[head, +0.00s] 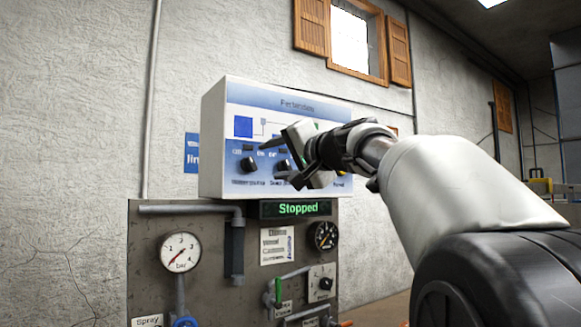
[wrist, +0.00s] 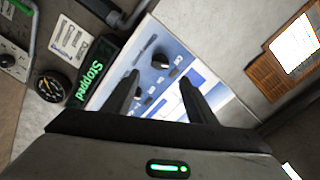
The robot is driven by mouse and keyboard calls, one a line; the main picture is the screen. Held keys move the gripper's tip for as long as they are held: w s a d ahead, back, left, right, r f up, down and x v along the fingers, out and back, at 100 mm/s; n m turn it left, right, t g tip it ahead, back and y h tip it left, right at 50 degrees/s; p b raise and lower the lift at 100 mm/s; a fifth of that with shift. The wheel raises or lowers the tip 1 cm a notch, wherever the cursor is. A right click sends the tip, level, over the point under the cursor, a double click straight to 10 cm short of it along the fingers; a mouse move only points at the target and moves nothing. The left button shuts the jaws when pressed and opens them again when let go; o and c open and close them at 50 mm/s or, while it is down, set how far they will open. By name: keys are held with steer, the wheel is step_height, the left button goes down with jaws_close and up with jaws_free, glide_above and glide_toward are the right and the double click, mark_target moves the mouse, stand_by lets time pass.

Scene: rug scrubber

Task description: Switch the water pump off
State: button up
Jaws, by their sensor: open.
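The white control box (head: 213,150) has a blue and white front with small dark knobs in a row. The leftmost knob (head: 249,164) shows whole in the head view, and a second knob (head: 282,165) is beside it, partly behind a finger. In the wrist view one knob (wrist: 160,60) appears between and beyond the open fingertips (wrist: 159,78). I cannot tell whether a finger touches the panel.
A green "Stopped" display (head: 297,208) sits under the box. Below it, a dark panel (head: 150,255) carries a pressure gauge (head: 180,252), a black dial (head: 323,236), pipes and a green-handled valve (head: 278,292). A shuttered window (head: 349,42) is above.

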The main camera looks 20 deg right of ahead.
steer(key=v, duration=0.6)
steer(key=shift+s, duration=0.3)
